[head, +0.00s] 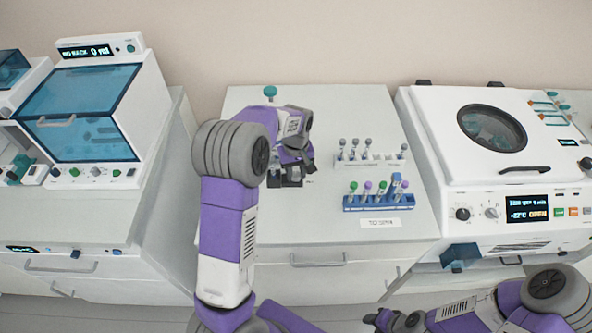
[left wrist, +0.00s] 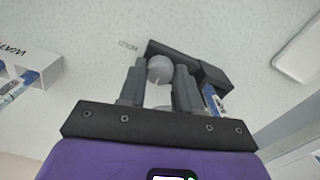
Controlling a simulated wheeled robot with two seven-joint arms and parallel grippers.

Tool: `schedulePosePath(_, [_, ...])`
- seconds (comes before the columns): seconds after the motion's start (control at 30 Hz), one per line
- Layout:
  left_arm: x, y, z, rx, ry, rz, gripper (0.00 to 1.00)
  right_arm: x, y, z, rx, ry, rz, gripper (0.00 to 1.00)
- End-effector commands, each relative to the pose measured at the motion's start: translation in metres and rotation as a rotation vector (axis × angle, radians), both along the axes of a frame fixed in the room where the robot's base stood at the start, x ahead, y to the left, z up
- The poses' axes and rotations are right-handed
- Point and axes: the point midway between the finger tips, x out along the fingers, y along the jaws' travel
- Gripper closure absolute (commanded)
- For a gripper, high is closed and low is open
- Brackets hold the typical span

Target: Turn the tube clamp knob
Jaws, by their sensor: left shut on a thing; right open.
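The tube clamp (left wrist: 215,75) is a black block on the pale bench top in the left wrist view. Its round grey knob (left wrist: 160,68) sits between my left fingers. My left gripper (left wrist: 160,80) is shut on the knob, one finger on each side. In the head view my left gripper (head: 300,163) reaches down over the dark clamp (head: 287,181), and the arm and hand hide much of it. Something blue and white shows beside the clamp in the left wrist view. My right gripper (head: 385,322) is open at the bottom right, low in front of the cabinets.
A blue rack (head: 378,207) with several capped tubes and a white rack (head: 370,164) stand right of the clamp. A teal-topped item (head: 270,92) stands behind my left arm. A white machine (head: 490,150) is at right, a blue-windowed cabinet (head: 85,100) at left.

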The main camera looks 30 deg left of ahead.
Motion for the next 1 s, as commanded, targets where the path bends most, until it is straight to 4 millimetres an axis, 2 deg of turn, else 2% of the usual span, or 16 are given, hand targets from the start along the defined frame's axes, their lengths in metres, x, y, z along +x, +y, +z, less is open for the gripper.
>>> schedulePosePath(0.37, [0.001, 0.001, 0.001, 0.001, -0.006, 0.008, 0.97, 0.0, 0.0, 0.0, 0.0, 0.0, 0.0, 0.57])
schedulePosePath(0.4, [0.001, 0.001, 0.001, 0.001, -0.007, 0.008, 0.64, 0.0, 0.0, 0.0, 0.0, 0.0, 0.0, 0.57])
schedulePosePath(0.57, [0.001, 0.001, 0.001, 0.001, -0.005, 0.007, 0.41, 0.0, 0.0, 0.0, 0.0, 0.0, 0.0, 0.57])
schedulePosePath(0.83, [0.0, 0.0, 0.001, 0.001, -0.002, 0.006, 0.41, 0.0, 0.0, 0.0, 0.0, 0.0, 0.0, 0.57])
schedulePosePath(1.0, [0.001, 0.0, 0.02, 0.001, -0.005, 0.006, 0.41, 0.0, 0.0, 0.004, 0.0, 0.0, 0.0, 0.57])
